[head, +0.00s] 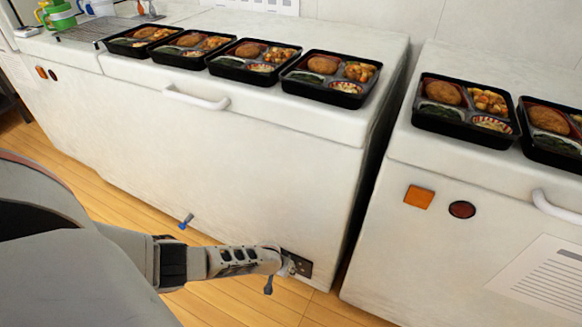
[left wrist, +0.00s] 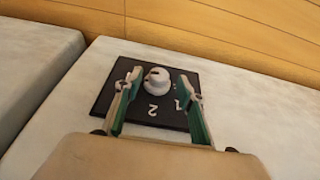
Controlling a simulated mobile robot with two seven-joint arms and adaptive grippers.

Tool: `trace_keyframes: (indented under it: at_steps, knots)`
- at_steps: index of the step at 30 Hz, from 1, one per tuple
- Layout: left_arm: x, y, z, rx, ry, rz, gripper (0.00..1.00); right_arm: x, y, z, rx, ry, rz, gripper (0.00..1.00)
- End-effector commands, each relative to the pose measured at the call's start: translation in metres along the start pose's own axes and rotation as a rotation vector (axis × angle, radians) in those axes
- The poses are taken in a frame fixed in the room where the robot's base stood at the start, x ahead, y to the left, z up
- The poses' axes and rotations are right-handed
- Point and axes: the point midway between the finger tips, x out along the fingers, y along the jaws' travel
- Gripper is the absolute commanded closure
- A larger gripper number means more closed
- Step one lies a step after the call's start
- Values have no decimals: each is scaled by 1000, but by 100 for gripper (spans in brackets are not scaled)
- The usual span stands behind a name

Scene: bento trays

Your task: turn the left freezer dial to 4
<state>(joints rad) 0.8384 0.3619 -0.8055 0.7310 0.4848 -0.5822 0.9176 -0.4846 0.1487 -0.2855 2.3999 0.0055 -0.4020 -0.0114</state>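The left freezer (head: 230,130) is a white chest with a dark dial plate (head: 304,266) low at its right front corner. In the left wrist view the plate (left wrist: 118,98) carries a round pale knob (left wrist: 157,82) and white numerals, with a 2 readable and a 1 partly visible near the right finger. Where the knob points cannot be made out. My left gripper (head: 284,267) is at the plate. In the left wrist view the gripper (left wrist: 160,80) has its fingers apart on both sides of the knob, with gaps visible. My right gripper is not in view.
Several bento trays (head: 330,99) stand on the left freezer's lid. A second white freezer (head: 400,240) stands to the right across a narrow gap, with an orange square and a red button. Wooden floor (head: 235,303) lies below.

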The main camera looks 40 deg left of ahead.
Motion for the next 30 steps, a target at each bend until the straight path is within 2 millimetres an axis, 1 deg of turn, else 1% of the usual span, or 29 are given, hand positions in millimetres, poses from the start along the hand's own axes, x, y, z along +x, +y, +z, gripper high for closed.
trace_keyframes:
  at_steps: [1, 6, 17, 18, 20, 21, 26, 30]
  knots:
    - [12, -2, 10, 1, -11, -3, 61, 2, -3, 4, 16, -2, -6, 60]
    - [21, 0, 4, 1, -4, -1, 61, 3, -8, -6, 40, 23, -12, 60]
    - [21, 1, -4, 0, 4, 1, 61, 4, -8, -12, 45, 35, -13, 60]
    - [21, 1, -3, 0, 4, 1, 71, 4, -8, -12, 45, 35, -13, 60]
    - [21, 1, -3, 0, 4, 1, 87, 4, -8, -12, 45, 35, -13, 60]
    - [21, 1, -3, 0, 4, 1, 89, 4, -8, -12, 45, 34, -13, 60]
    - [21, 1, -3, 2, 4, -3, 89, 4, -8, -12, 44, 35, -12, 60]
    - [21, 4, -6, 16, 7, -38, 89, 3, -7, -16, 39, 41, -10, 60]
